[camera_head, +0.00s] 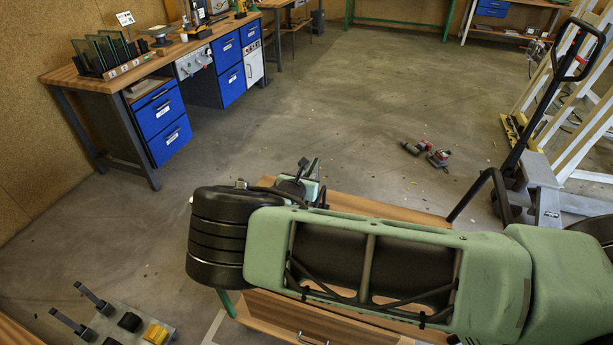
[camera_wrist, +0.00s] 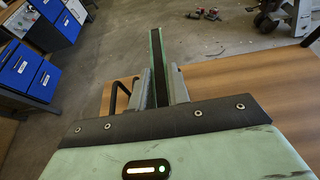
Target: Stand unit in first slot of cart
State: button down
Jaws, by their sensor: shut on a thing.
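My gripper (camera_wrist: 161,88) is shut on a thin upright pane-like unit (camera_wrist: 157,58), seen nearly edge-on with a green edge and a dark face. In the head view the gripper (camera_head: 298,184) is partly hidden by my arm, and only a small part of the unit (camera_head: 315,168) shows. They are over or just beyond a wooden top (camera_head: 355,203); I cannot tell whether the unit touches it. A slatted white frame (camera_head: 570,125) stands at the far right. No slot is clearly visible, and I cannot tell which thing is the cart.
The wooden-topped piece has a drawer front (camera_head: 285,318) and a dark bar at its right. A pallet truck (camera_head: 545,190) stands at the right. A workbench (camera_head: 150,70) at left carries a rack with dark panes (camera_head: 100,52). Tools (camera_head: 437,158) lie on otherwise open floor.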

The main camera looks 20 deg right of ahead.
jog(key=c, duration=1.7)
grip_release()
jog(key=shift+f, duration=0.15)
jog(key=shift+c, duration=0.2)
jog(key=o, duration=0.4)
jog(key=shift+r, duration=0.3)
jog(key=shift+s+a, duration=0.25)
jog(key=shift+s, duration=0.05)
jog(key=b+v, duration=0.3)
jog(key=v, duration=0.8)
jog(key=shift+s, duration=0.1)
